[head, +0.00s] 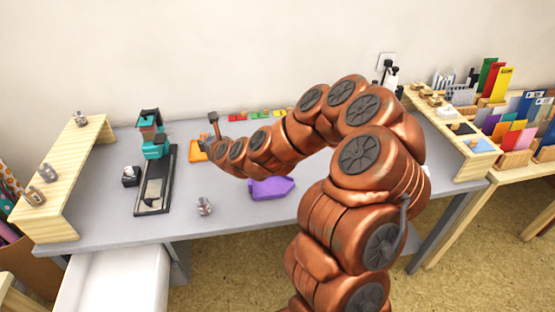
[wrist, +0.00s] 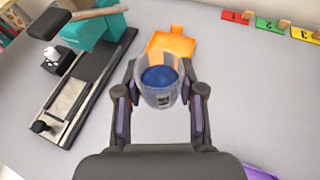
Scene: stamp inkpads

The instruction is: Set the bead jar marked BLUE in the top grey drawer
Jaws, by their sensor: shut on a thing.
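A clear jar with blue contents (wrist: 160,92) sits between the fingers of my gripper (wrist: 160,98) in the wrist view, with a finger on each side. A small dark mark shows on its near side, too small to read. The gripper is shut on this jar, above the grey table (wrist: 240,130).
A black and teal device (head: 155,185) stands left of my gripper. An orange tray (wrist: 172,46) lies just beyond the jar. A purple object (head: 270,188) and a small jar-like item (head: 204,206) are on the table. Wooden shelves stand at left (head: 60,165) and right. The table's front middle is mostly clear.

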